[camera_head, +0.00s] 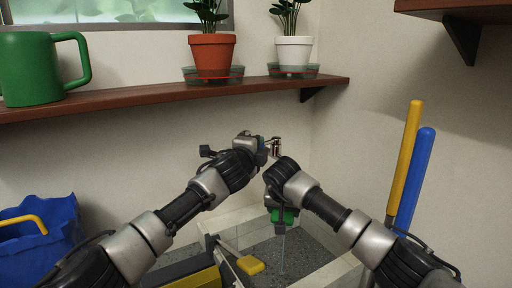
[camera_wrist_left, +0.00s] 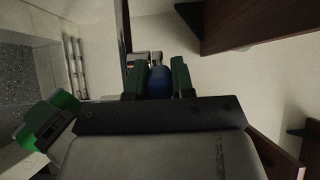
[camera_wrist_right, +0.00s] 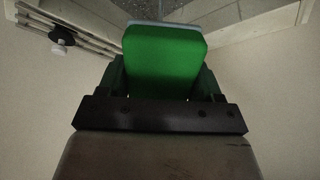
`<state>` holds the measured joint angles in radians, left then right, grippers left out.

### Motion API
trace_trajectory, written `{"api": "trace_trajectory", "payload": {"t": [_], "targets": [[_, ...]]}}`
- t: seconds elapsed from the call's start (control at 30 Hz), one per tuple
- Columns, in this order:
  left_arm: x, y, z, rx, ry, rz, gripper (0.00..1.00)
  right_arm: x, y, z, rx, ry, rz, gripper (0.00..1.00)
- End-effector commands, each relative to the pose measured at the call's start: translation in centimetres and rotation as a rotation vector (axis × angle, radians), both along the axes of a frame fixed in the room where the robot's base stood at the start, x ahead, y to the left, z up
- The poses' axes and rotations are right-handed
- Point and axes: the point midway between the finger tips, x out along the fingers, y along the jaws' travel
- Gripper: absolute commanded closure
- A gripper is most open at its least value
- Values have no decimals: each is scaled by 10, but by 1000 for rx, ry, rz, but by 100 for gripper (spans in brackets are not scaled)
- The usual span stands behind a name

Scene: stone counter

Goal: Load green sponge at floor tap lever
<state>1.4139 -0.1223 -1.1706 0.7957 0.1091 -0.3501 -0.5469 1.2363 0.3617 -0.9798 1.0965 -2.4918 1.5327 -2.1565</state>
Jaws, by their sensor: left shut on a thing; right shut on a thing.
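My left gripper (camera_head: 263,150) is at the metal tap (camera_head: 276,144) on the back wall. In the left wrist view, its fingers (camera_wrist_left: 158,82) are shut on a blue piece (camera_wrist_left: 159,82), which looks like the tap lever. My right gripper (camera_head: 281,213) is just below and right of the tap, pointing down over the floor basin. It is shut on the green sponge (camera_head: 289,216), which fills the space between the fingers in the right wrist view (camera_wrist_right: 163,58). A thin pale streak, perhaps water, shows below the sponge.
The low basin (camera_head: 300,262) has a speckled floor and pale rim. A yellow-headed tool (camera_head: 250,264) lies in it. A blue bucket (camera_head: 42,240) stands left; yellow (camera_head: 405,155) and blue (camera_head: 413,180) poles lean right. A wooden shelf (camera_head: 150,98) with pots and a green mug overhangs.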

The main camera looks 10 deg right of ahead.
Motion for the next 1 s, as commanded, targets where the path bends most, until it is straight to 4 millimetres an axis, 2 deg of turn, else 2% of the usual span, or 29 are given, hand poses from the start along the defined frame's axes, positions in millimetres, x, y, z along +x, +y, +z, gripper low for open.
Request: {"api": "trace_trajectory", "payload": {"t": [0.27, 1.0], "targets": [[2, 0, -1, 5, 2, -25, 100, 0, 0, 0, 0, 0, 0, 54], [19, 7, -8, -1, 2, -263, 100, 0, 0, 0, 0, 0, 0, 54]]}}
